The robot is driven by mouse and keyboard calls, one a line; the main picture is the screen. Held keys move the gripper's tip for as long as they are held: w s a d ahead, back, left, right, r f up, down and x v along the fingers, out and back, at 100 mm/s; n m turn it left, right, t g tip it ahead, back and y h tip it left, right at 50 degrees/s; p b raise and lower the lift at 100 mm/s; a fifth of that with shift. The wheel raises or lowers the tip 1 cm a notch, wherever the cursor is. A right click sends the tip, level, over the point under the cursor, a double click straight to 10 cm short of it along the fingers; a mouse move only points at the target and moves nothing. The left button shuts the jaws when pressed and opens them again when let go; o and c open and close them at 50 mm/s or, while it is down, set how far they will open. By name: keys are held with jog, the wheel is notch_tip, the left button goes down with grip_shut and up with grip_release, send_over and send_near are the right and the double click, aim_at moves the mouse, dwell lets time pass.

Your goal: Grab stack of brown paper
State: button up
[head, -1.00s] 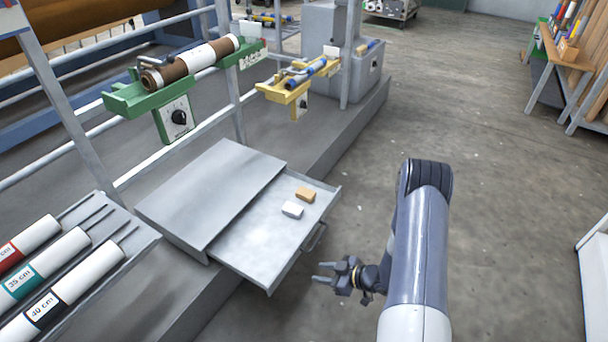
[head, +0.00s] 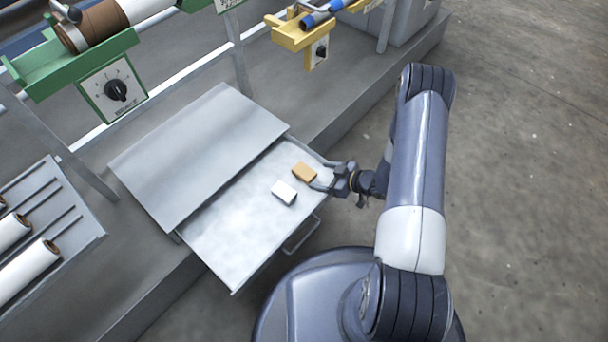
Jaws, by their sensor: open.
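The stack of brown paper (head: 304,172) is a small tan block lying in the open drawer, near its right side. A similar white stack (head: 284,192) lies just below and left of it. My gripper (head: 318,169) is open at the drawer's right edge, with its fingers pointing left over the drawer. The fingertips are close to the right side of the brown stack, one above and one below it in the picture. I cannot tell whether they touch it.
The grey drawer (head: 232,246) is pulled out from under a metal cabinet top (head: 200,150), with a handle (head: 301,234) on its front. A green holder with a dial (head: 112,88) and a yellow holder (head: 300,35) stand behind. Open floor (head: 520,200) lies to the right.

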aim_at(306, 172)
jog(key=shift+w+a+f, duration=0.4)
jog(key=shift+w+a, duration=0.1)
jog(key=shift+w, duration=0.1)
jog(key=b+x, duration=0.2)
jog(key=x, duration=0.3)
jog(key=shift+r, duration=0.1)
jog(key=c, duration=1.2)
